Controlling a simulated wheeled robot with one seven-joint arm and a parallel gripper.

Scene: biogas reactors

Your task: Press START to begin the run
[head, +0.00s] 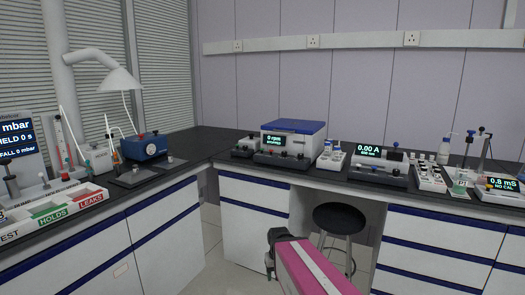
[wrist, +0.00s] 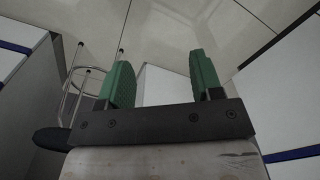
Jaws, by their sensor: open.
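No START label is readable in the head view. A white centrifuge-like unit with a blue lid (head: 293,131) stands on the bench near the corner. Its display (head: 279,140) reads 0 rpm, with a small line that looks like STOPPED. Small controls sit along its dark front base, too small to identify. A second unit with a display (head: 369,150) reads 0.00 A and has dark knobs. In the wrist view my gripper (wrist: 160,62) is open and empty, its two green fingers apart over the floor. It is well away from the bench-top devices.
A black round stool (head: 339,219) stands in the knee space under the bench; its legs show in the wrist view (wrist: 78,85). A blue box (head: 144,146), a sorting tray (head: 60,207) and a meter reading 0.8 mS (head: 502,184) stand on the benches. White cabinets (head: 165,240) flank the floor.

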